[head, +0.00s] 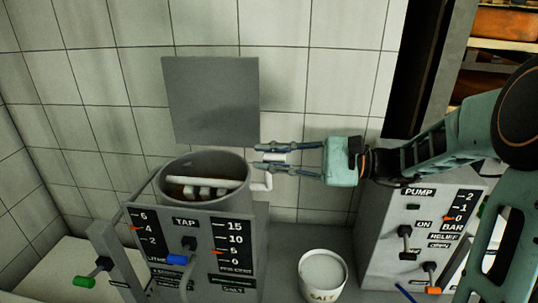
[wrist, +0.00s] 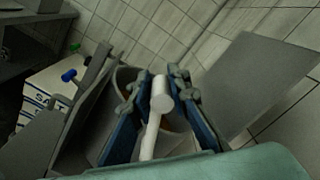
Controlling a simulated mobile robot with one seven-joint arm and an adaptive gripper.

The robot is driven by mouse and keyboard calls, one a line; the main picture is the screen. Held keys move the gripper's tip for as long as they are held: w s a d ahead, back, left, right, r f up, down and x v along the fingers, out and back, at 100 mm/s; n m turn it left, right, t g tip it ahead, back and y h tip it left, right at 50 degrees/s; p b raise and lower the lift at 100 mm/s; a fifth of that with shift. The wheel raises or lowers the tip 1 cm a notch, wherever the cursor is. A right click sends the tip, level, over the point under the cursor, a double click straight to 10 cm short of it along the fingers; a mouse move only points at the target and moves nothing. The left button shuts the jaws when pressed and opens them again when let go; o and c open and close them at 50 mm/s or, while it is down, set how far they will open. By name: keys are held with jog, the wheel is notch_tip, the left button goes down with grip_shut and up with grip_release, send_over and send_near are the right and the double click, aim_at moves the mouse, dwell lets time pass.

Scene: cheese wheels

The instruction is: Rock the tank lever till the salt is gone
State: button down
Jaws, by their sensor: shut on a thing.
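The tank lever (head: 262,182) is a white bent rod at the right side of the round grey tank (head: 240,172). My gripper (head: 262,157) reaches in from the right, its two fingers around the lever's upper end. In the wrist view the white lever (wrist: 151,130) stands between my two blue-grey fingers (wrist: 158,85), and they are shut on it. Inside the tank, white bars (head: 205,187) lie above a brownish surface. I cannot make out salt grains in there. A white bucket (head: 302,277) lettered SALT stands right of the tank's panel.
The tank's front panel (head: 190,240) carries a TAP label, gauges and blue and green-tipped handles. A grey PUMP cabinet (head: 385,235) with levers stands at the right. A grey plate (head: 210,98) is on the tiled wall behind the tank.

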jog(key=shift+d+f, duration=0.1)
jog(key=shift+f, duration=0.05)
jog(key=c, duration=1.8)
grip_release()
jog(key=shift+c, duration=0.2)
jog(key=d, duration=1.2)
jog(key=shift+s, duration=0.25)
